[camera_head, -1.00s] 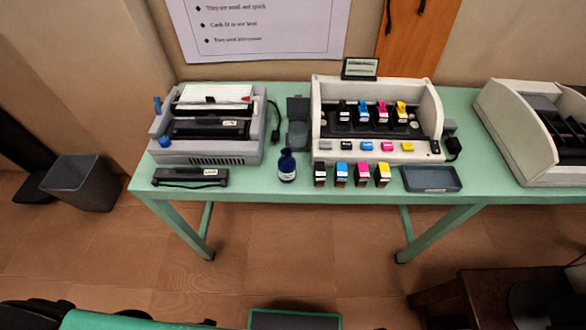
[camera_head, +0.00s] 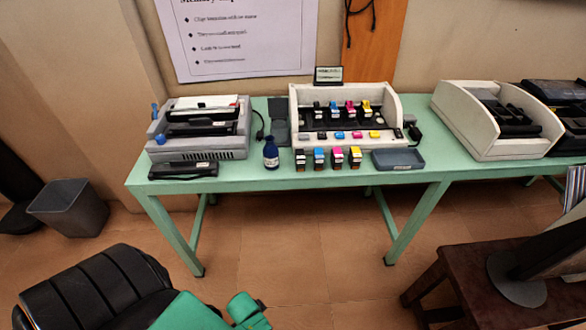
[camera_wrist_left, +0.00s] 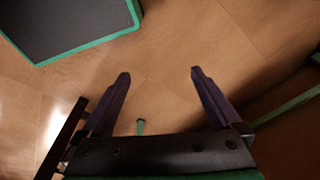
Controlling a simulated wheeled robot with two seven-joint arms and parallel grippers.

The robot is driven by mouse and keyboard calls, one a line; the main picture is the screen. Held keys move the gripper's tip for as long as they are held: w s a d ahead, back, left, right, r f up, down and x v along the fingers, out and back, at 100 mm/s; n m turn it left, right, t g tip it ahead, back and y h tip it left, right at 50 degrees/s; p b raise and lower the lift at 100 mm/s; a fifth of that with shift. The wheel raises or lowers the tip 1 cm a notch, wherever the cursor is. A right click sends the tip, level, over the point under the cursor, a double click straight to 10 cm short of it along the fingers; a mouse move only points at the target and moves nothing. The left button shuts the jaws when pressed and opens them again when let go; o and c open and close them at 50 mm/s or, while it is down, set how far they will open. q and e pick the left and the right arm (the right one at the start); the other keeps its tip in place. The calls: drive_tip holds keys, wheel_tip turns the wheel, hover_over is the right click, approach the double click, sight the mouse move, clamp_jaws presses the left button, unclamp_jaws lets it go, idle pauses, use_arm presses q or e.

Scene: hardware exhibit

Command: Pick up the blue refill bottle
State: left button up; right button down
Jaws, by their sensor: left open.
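The blue refill bottle (camera_head: 271,154) stands upright on the green table (camera_head: 240,182), near its front edge. It has a white label and a dark cap. It is between the grey typewriter-like machine and the row of small cartridges. In the left wrist view my left gripper (camera_wrist_left: 160,75) is open and empty, with its two dark fingers spread above the wooden floor. The bottle does not show in that view. My right gripper is not in view.
A white printer (camera_head: 345,118) and several cartridges (camera_head: 337,158) stand right of the bottle, with a grey tray (camera_head: 398,159) beyond. A black device (camera_head: 183,170) lies left of it.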

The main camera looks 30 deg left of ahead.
use_arm(q)
drive_tip(key=w+d+r+b, duration=0.2)
drive_tip(key=w+r+b, duration=0.3)
drive_tip(key=w, duration=0.3)
drive_tip(key=n+t+y+b, duration=0.6)
drive_tip(key=t+y+b, duration=0.1)
drive_tip(key=t, duration=0.8)
approach(273, 146)
wheel_tip(273, 146, down, 3)
drive_tip(key=a, duration=0.1)
drive_tip(key=x, duration=1.3)
drive_tip(key=shift+w+a+f, duration=0.25)
drive_tip(key=shift+w+f, duration=0.05)
drive_tip(key=shift+f, duration=0.05)
drive_tip(key=shift+s, duration=0.1)
drive_tip(key=shift+c, duration=0.6)
clamp_jaws()
drive_tip(key=shift+r, duration=0.15)
